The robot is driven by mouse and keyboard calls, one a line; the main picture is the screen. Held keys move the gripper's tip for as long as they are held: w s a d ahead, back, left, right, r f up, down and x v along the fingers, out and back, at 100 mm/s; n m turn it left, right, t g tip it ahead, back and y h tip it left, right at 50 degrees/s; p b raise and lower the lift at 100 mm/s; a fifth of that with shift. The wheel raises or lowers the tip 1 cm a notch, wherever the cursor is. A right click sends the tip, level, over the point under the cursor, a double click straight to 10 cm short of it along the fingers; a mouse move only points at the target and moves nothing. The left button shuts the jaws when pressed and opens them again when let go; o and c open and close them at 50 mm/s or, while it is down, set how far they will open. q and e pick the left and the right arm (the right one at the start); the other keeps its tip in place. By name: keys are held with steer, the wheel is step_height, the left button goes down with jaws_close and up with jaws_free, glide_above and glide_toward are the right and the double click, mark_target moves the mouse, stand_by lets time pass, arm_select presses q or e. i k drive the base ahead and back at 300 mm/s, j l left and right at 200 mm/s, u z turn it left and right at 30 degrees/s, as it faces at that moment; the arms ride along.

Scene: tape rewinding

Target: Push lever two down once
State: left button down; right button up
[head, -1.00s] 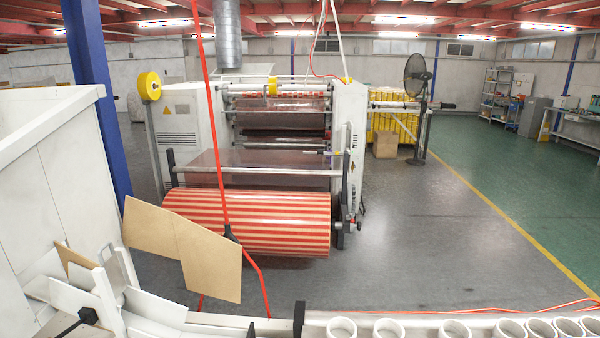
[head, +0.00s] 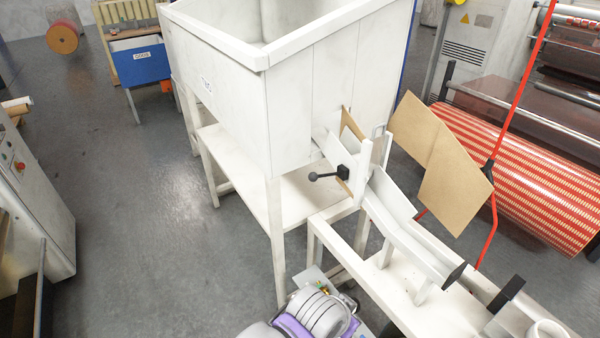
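A black lever (head: 327,176) with a round knob sticks out to the left from the side of a white chute (head: 400,225), beside a large white bin (head: 235,110). It lies close to level, with its knob a little lower than its black mount. I see no number on it, so I cannot tell whether it is lever two. White and purple parts of my own arm show at the bottom edge, below the lever and well apart from it. No gripper fingers show in this view.
A white table (head: 232,165) stands under the bin. Brown boards (head: 450,185) and a red-striped roll (head: 530,175) are to the right of the chute. A grey cabinet (head: 35,200) is at the left edge. The floor between cabinet and table is clear.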

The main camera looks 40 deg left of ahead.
mark_target(312, 176)
steer(key=u, duration=1.35)
